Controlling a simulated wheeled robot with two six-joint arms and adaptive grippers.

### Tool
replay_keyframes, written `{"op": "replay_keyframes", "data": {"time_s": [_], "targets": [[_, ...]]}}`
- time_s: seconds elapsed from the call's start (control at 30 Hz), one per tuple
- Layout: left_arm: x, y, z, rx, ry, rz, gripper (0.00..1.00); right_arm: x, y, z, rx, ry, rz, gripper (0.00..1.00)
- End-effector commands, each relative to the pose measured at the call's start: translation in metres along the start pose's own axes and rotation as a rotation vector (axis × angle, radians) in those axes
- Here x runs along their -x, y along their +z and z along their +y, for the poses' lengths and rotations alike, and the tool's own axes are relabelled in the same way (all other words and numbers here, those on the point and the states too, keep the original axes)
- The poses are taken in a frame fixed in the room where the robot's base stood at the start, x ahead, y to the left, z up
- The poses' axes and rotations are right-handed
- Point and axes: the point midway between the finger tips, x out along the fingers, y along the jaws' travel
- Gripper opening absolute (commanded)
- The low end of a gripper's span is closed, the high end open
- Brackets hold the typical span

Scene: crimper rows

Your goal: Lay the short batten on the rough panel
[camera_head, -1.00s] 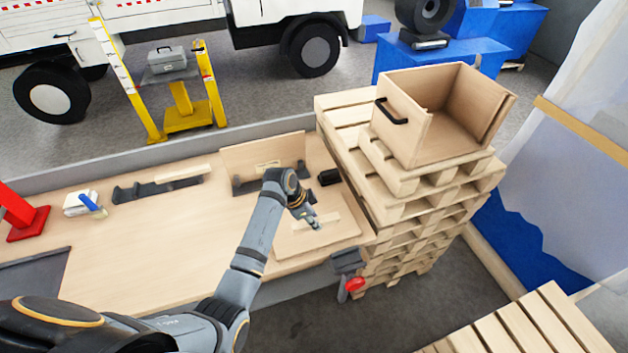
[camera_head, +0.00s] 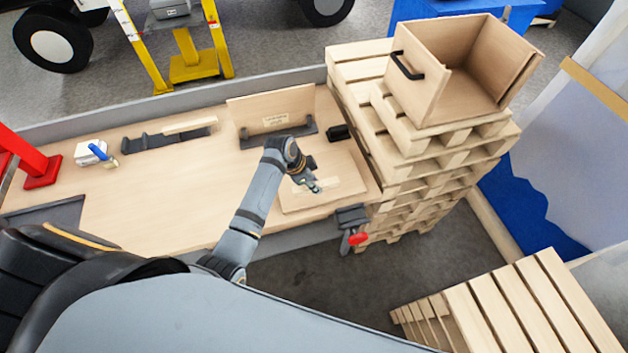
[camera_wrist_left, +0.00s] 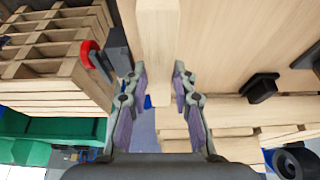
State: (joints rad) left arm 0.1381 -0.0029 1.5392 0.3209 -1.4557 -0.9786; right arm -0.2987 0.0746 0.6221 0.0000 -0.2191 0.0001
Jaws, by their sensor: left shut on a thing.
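My left gripper (camera_head: 314,188) is shut on the short batten (camera_head: 337,188), a pale wooden strip, over a flat wooden panel (camera_head: 348,168), likely the rough panel, at the right end of the workbench. In the left wrist view the batten (camera_wrist_left: 158,45) runs away from between the two fingers (camera_wrist_left: 158,85), above pale wood. The gripper hides part of the batten in the head view. I cannot tell whether the batten touches the panel. My right gripper is not in view.
An upright labelled board (camera_head: 275,108) stands in a dark holder behind the panel, with a small black block (camera_head: 338,132) beside it. A red-handled clamp (camera_head: 352,228) is at the front edge. Stacked pallets (camera_head: 400,160) with an open wooden box (camera_head: 470,85) stand right.

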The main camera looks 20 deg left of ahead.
Motion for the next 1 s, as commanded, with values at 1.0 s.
{"op": "replay_keyframes", "data": {"time_s": [1.0], "targets": [[-0.05,0.021,0.0,0.0,0.0,0.0,0.0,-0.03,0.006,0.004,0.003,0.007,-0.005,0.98]]}}
